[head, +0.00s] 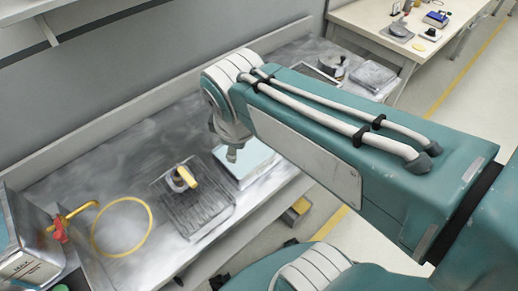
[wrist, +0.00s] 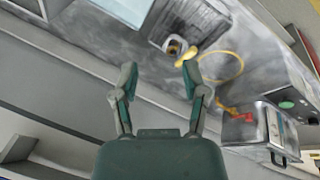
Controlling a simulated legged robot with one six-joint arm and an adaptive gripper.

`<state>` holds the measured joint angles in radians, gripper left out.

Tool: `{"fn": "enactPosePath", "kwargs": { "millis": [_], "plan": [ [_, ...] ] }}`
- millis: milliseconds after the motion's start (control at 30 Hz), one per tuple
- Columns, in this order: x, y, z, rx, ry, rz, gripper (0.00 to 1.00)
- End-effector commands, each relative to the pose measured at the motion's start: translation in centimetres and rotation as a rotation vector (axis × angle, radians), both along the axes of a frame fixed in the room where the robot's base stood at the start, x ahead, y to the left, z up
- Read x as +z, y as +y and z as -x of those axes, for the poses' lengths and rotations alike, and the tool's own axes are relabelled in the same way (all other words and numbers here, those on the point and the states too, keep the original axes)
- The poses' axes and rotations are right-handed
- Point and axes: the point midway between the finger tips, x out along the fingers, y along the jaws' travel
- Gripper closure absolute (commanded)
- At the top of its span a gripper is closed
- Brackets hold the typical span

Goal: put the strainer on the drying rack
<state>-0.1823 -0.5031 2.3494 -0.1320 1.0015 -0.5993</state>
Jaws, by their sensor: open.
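A small round metal item with a yellow handle (head: 182,178), which looks like the strainer, sits at the back edge of a dark ribbed drying rack (head: 196,212) on the metal counter. In the wrist view the strainer (wrist: 174,46) and the rack (wrist: 205,16) show beyond my fingertips. In the head view my arm covers most of the gripper.
A yellow ring (head: 123,227) lies flat on the counter left of the rack. A metal box (head: 28,255) with a yellow and red tap stands at far left. A pale flat tray (head: 245,163) is right of the rack. A wall runs behind the counter.

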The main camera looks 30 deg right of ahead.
Motion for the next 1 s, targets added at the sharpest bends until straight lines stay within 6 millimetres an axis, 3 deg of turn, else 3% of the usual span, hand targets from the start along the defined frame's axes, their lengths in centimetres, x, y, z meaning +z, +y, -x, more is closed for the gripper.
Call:
{"fn": "enactPosePath", "kwargs": {
  "millis": [100,300,1000],
  "plan": [
    [0.3,-1.6,1.9,-0.343,-0.094,-0.161,0.42],
    [0.3,-2.7,3.6,-0.702,-0.182,-0.349,0.42],
    [0.3,-2.8,3.9,-0.759,-0.192,-0.38,0.42]
  ]
}}
